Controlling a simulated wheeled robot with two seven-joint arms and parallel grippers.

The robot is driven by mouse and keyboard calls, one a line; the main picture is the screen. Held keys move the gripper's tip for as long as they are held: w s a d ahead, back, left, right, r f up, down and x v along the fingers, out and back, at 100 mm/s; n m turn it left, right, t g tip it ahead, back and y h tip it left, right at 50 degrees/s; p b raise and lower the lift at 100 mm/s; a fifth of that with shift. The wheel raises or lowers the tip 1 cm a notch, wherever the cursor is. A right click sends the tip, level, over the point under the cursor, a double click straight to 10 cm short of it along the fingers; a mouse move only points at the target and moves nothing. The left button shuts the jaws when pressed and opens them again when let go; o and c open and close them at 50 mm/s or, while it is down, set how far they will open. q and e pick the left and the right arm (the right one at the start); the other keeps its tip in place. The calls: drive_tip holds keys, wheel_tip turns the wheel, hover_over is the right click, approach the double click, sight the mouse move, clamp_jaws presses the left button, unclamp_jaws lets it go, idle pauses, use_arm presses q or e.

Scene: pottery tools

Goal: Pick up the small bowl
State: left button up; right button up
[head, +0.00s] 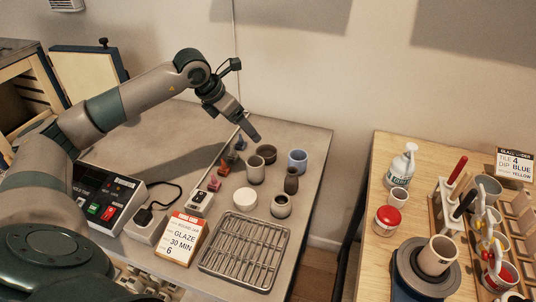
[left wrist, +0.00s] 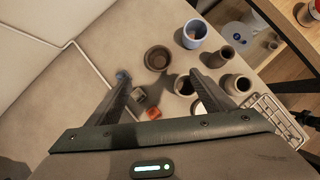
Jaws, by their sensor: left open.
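The small bowl (head: 266,154) is dark brown and stands upright near the back of the grey table, behind a grey-brown cup. In the left wrist view the small bowl (left wrist: 157,58) lies ahead of and between my fingertips, with its open top facing the camera. My left gripper (head: 250,133) hangs above the table, to the left of and above the bowl, apart from it. My right gripper is not in view.
Close around the bowl stand a blue cup (head: 297,160), a grey-brown cup (head: 256,170) and a dark bottle-like vase (head: 291,181). A white round piece (head: 245,197), a small pot (head: 281,205) and a wire rack (head: 245,250) are nearer. Small coloured blocks (head: 214,182) lie left.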

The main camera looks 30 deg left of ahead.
use_arm(q)
drive_tip(key=shift+s+d, duration=0.1)
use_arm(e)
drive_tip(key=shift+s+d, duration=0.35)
use_arm(q)
drive_tip(key=p+x, duration=0.5)
drive_tip(key=x, duration=0.7)
drive_tip(key=shift+f, duration=0.1)
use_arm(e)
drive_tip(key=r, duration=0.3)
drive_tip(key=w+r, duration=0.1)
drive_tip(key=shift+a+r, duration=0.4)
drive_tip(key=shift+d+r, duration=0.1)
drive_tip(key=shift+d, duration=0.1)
